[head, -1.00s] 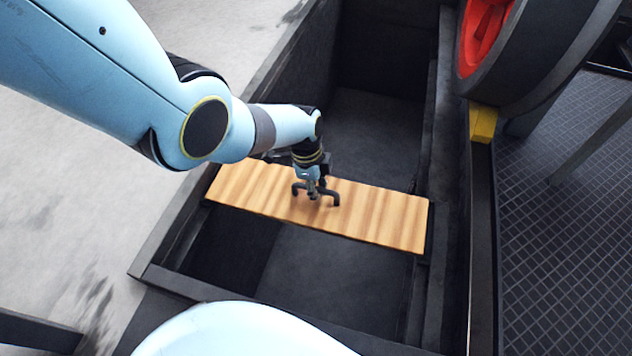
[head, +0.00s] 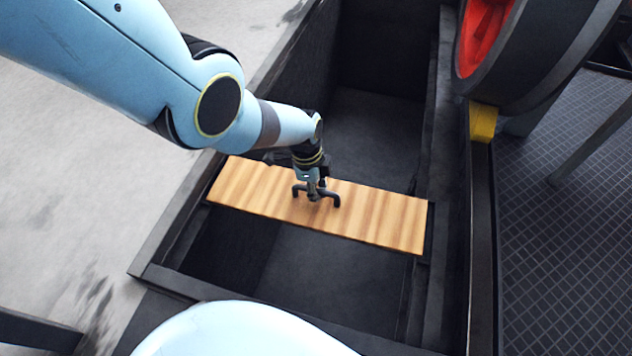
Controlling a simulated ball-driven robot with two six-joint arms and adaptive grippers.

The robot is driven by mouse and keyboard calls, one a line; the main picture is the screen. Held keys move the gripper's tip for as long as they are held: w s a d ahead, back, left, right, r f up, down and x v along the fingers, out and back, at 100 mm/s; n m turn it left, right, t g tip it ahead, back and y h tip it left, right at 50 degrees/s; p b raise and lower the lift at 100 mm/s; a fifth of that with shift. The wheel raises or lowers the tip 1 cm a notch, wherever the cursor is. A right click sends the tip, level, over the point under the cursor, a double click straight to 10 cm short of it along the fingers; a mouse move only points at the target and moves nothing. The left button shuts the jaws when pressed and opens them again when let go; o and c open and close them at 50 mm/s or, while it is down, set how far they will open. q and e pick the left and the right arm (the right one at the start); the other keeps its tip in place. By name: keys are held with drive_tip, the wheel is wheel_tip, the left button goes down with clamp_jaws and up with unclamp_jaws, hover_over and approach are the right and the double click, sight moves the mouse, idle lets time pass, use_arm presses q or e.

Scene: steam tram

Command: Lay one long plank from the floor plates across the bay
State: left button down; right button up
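A long, light wooden plank (head: 385,218) with striped grain lies across the dark bay (head: 330,270). Its left end rests at the bay's left side and its right end at the ledge on the right side. My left gripper (head: 316,197) points down over the middle of the plank, its two dark fingers spread apart. The fingertips are at or just above the plank's top; I cannot tell if they touch it. My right gripper is out of view.
A large dark wheel with a red centre (head: 486,38) stands at the upper right, above a yellow block (head: 483,122). Dark patterned floor (head: 565,245) lies to the right, pale ground (head: 75,185) to the left. The bay is open on both sides of the plank.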

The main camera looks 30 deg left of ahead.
use_arm(q)
drive_tip(key=c, duration=1.4)
unclamp_jaws()
drive_tip(key=shift+a+r, duration=0.15)
drive_tip(key=shift+r, duration=0.4)
wheel_tip(320, 180, up, 11)
drive_tip(key=a, duration=0.1)
drive_tip(key=shift+a, duration=0.25)
drive_tip(key=shift+s+f, duration=0.15)
